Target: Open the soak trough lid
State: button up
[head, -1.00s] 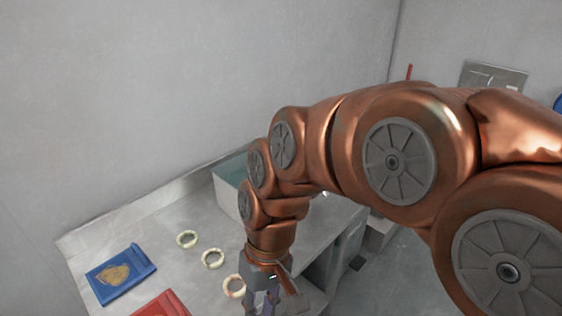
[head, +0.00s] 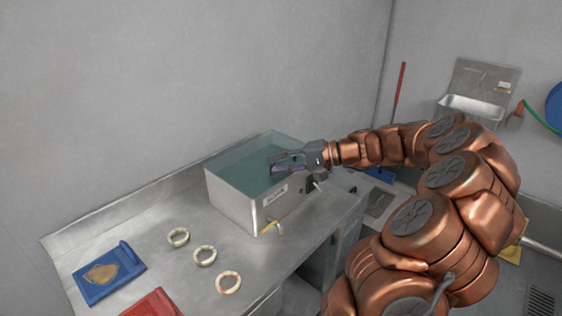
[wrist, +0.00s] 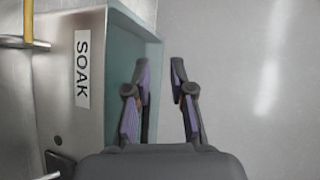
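The soak trough (head: 233,203) is a steel box on the counter, with a "SOAK" label on its front. A translucent teal lid (head: 235,170) covers its top and looks flat; its exact tilt is hard to judge. My gripper (head: 272,163) reaches in from the right, with its fingers over the right part of the teal top. In the wrist view my gripper (wrist: 156,78) has its two fingers apart and nothing visibly held. One finger overlaps the teal edge (wrist: 151,30) and the other lies against the grey background. Contact cannot be told.
A tap with a yellow handle (head: 268,227) projects from the trough's front. Several pale rings, including one (head: 228,282), lie on the steel counter (head: 130,230). A blue board (head: 85,285) and a red one (head: 152,305) lie at the front left. A wall stands close behind.

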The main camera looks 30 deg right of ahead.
jog(key=d+f+m+t+h, duration=0.1)
jog(key=d+f+m+t, duration=0.15)
jog(key=d, duration=0.75)
jog(key=shift+t, duration=0.35)
jog(key=shift+r+p+x, duration=0.15)
jog(key=shift+p+x, duration=0.3)
jog(key=shift+x, duration=1.4)
jog(key=shift+r+p+x, duration=0.1)
jog(key=shift+p+x, duration=0.3)
jog(key=shift+x, duration=1.5)
grip_shut()
